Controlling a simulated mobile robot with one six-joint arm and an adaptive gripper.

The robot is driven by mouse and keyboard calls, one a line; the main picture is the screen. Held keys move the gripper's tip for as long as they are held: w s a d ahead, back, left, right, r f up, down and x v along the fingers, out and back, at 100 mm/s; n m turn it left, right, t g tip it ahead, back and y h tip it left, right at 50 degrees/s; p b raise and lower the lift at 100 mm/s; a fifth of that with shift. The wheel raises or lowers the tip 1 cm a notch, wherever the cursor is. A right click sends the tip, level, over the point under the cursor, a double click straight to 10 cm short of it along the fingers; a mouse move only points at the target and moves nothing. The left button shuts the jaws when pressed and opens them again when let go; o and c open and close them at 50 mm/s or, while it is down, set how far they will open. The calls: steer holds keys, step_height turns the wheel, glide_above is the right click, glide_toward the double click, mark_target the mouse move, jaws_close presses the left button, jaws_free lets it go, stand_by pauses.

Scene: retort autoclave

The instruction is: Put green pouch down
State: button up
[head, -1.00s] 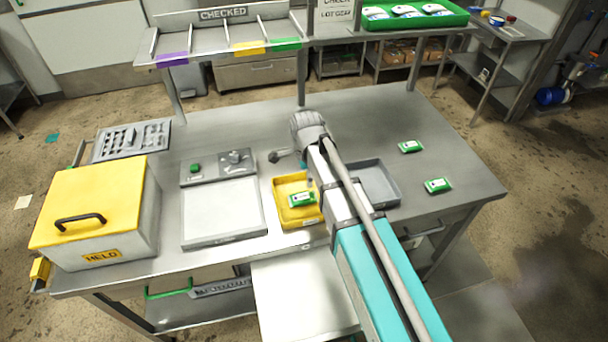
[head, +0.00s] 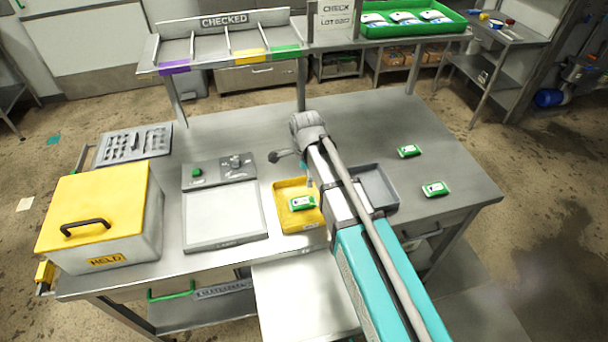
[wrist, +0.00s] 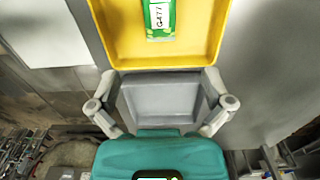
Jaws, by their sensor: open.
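A green pouch (head: 302,202) with a white label lies flat inside the yellow tray (head: 281,216) on the steel table. In the wrist view the pouch (wrist: 160,20) is at the top, partly cut off by the frame edge, within the yellow tray (wrist: 222,25). My gripper (wrist: 160,80) is open, its two fingers spread wide near the tray's edge, with nothing between them but the view of a grey tray (wrist: 160,103). The pouch is apart from the fingers. In the head view my arm hides the fingers.
The grey tray (head: 388,203) is right of the yellow one, partly behind my arm. Two more green pouches (head: 409,151) (head: 435,189) lie on the table's right. A scale (head: 222,214) and a yellow-lidded HELD box (head: 135,240) stand left. A CHECKED rack (head: 225,40) is behind.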

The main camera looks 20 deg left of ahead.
stand_by(0.3)
steer(key=s+d+n, duration=0.2)
steer(key=d+n, duration=0.3)
steer(key=d, duration=1.3)
steer(key=s+d+n, duration=0.3)
steer(key=d+n, duration=0.3)
steer(key=d, duration=1.2)
steer(key=shift+s+n, duration=0.25)
steer(key=shift+n, duration=0.05)
steer(key=c, duration=0.6)
